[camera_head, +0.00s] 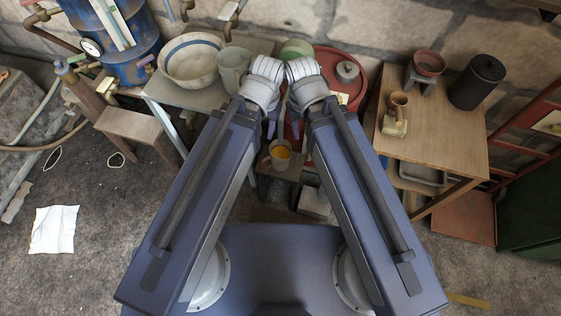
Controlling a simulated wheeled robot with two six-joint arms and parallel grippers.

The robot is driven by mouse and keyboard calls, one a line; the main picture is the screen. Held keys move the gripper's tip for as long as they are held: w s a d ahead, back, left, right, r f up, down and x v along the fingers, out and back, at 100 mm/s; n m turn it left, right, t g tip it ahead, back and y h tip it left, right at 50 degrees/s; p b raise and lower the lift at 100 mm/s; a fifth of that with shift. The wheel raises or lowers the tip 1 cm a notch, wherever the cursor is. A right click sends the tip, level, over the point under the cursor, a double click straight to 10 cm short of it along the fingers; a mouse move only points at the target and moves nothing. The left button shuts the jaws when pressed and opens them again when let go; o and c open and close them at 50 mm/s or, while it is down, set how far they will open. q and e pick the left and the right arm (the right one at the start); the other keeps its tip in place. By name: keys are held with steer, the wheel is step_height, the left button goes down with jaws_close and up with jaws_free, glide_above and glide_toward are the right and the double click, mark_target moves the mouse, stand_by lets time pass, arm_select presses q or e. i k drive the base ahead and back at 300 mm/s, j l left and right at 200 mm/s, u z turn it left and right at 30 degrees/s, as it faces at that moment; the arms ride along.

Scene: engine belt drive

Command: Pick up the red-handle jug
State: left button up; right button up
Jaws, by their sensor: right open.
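I cannot make out a jug with a red handle for certain. A grey-green jug (233,68) stands on the bench at the back left, and no red shows on its handle. A cup with yellow contents (281,152) stands low between my forearms. My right gripper (307,128) is open beside the red round-topped drum, mostly hidden by its own wrist and arm. My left gripper (270,129) points down near the cup, and its jaws are too small and covered to read. Neither gripper visibly holds anything.
A cream bowl with a blue band (190,62) sits beside the grey-green jug. A red drum (358,84) bears a grey can (347,72).

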mark_target(279, 156)
steer(key=k+l, duration=0.3)
steer(key=l, duration=0.15)
steer(key=k+l+u, duration=0.1)
steer(key=k+l, duration=0.2)
steer(key=l, duration=0.15)
steer(key=k+l, duration=0.3)
steer(key=l, duration=0.15)
steer(key=u, duration=0.05)
